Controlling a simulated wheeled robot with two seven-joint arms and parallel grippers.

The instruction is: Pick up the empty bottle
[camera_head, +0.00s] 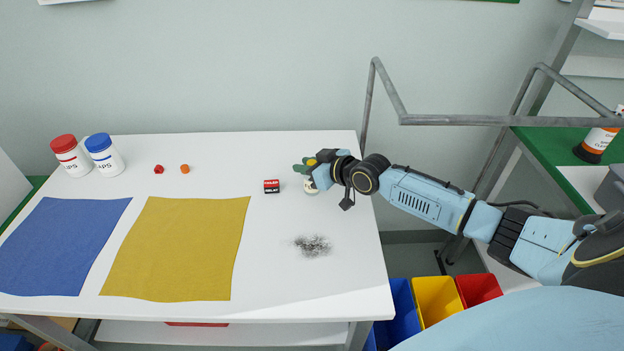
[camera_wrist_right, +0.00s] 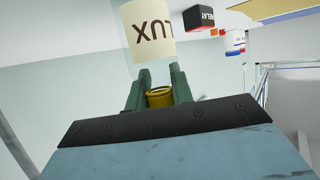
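The bottle (camera_head: 311,187) stands at the right part of the white table, clear with a cream label and a yellow cap. In the right wrist view its label reads LUX upside down (camera_wrist_right: 152,32), and the cap (camera_wrist_right: 159,97) lies between the green fingers. My right gripper (camera_head: 307,165) reaches in from the right at the bottle's top. In the wrist view its fingers (camera_wrist_right: 158,82) are on both sides of the cap and neck. I cannot tell whether they press on it. The bottle's base appears to be on the table. My left gripper is not in view.
A red and black relay box (camera_head: 272,187) stands left of the bottle. A dark smudge (camera_head: 312,245) lies in front. Yellow (camera_head: 180,250) and blue (camera_head: 60,247) mats cover the left. Two white jars (camera_head: 103,158) and small red and orange pieces (camera_head: 185,169) stand behind.

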